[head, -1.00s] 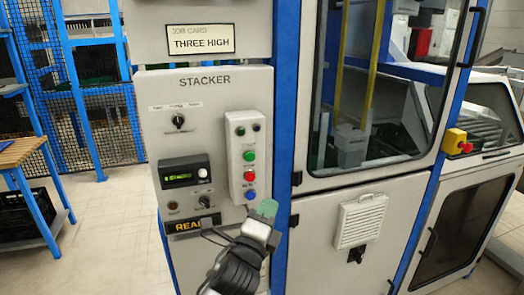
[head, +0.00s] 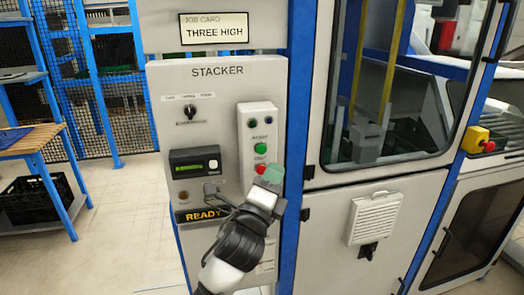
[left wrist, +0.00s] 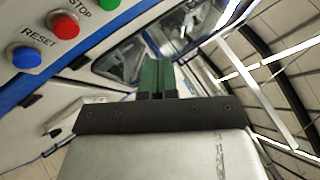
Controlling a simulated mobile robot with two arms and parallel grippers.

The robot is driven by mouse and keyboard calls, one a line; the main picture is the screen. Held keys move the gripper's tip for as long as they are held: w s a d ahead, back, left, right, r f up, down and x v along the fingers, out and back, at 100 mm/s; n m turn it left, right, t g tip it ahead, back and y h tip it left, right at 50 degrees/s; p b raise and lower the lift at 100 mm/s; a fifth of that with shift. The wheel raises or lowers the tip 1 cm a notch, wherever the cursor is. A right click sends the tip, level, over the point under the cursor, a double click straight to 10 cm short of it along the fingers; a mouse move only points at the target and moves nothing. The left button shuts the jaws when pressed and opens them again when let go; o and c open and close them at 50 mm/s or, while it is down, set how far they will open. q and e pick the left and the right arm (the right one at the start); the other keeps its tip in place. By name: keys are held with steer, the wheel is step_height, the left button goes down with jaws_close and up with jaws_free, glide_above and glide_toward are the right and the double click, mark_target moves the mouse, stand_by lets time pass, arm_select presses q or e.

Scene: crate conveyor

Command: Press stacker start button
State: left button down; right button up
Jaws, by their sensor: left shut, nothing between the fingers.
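The stacker panel (head: 220,90) stands upright in the head view, with a raised button box (head: 258,112) on its right side. A green button (head: 261,149) sits above a red button (head: 260,168). The left wrist view shows the red STOP button (left wrist: 66,26), the blue RESET button (left wrist: 27,57) and part of the green button (left wrist: 82,4). My left gripper (head: 272,176) is shut and empty, with green fingertips beside the red button and apart from the green one. It hides the blue button in the head view. My right gripper is not in view.
The panel also has a selector knob (head: 190,112), a small green-lit display (head: 195,165) and a READY sign (head: 203,214). A windowed cabinet door (head: 400,90) is to the right, with a yellow-based red button (head: 488,146). A wooden table (head: 30,140) stands at left.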

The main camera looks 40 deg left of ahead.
mark_target(261, 149)
arm_select(q)
steer(key=w+a, duration=0.4)
steer(key=shift+a, duration=0.3)
steer(key=shift+a, duration=0.1)
stand_by(1.9)
steer(key=shift+w+a, duration=0.2)
steer(key=shift+a, duration=0.05)
